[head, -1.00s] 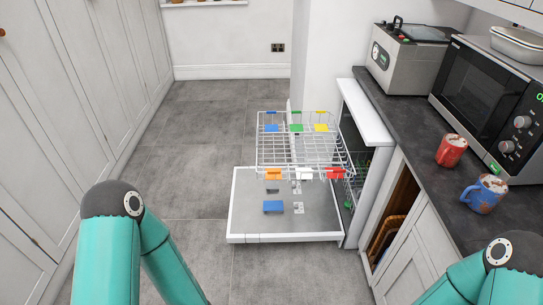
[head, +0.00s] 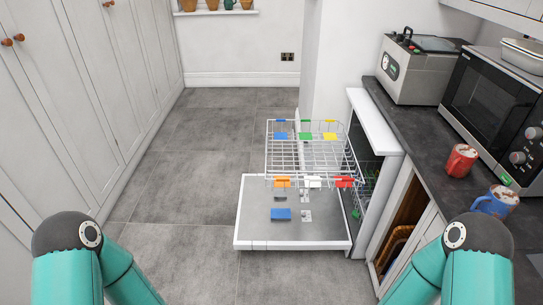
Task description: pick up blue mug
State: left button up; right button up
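The blue mug (head: 492,203) stands upright on the dark worktop at the right, with something brown and white at its top and its handle towards the left. A red mug (head: 461,161) with a similar top stands just behind it. My two teal arms show at the bottom left and bottom right of the head view. The right arm is to the left of the blue mug and nearer to me. Both grippers are outside the picture.
An open dishwasher with a pulled-out wire rack (head: 305,155) and lowered door (head: 255,220) takes up the middle floor. A microwave (head: 497,105) and a steel appliance (head: 418,70) stand on the worktop (head: 425,135). Grey floor (head: 190,150) is clear at the left.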

aim_at(500, 201)
jog(key=u, duration=0.15)
jog(key=i, duration=1.15)
jog(key=z, duration=2.2)
jog(key=k, duration=0.95)
jog(key=z, duration=0.2)
jog(key=i, duration=0.55)
